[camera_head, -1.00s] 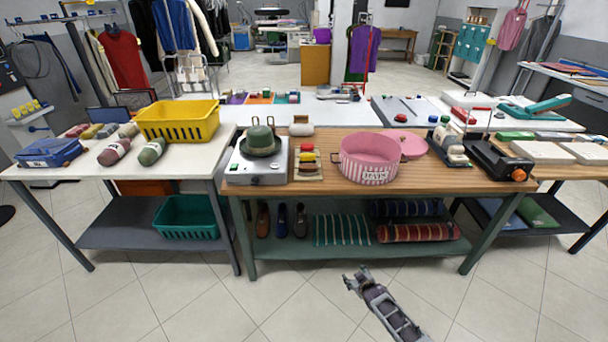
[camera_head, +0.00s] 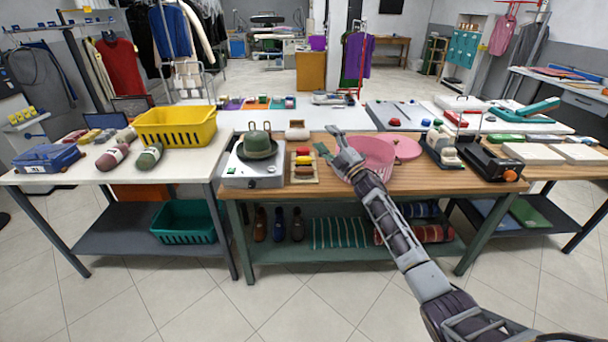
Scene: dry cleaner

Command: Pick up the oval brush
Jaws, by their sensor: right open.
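What looks like the oval brush (camera_head: 297,132), a small block with a brown top and pale lower part, lies near the back edge of the wooden-topped table (camera_head: 440,185), behind the coloured bars. My right gripper (camera_head: 329,141) is open and empty above this table. In the picture it is just right of the brush and apart from it; the exact height gap cannot be told. My right arm comes in from the lower right and hides part of the pink hat box. My left gripper is not in view.
The pink round box (camera_head: 376,152) stands close right of my gripper. A black device (camera_head: 490,160) is farther right.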

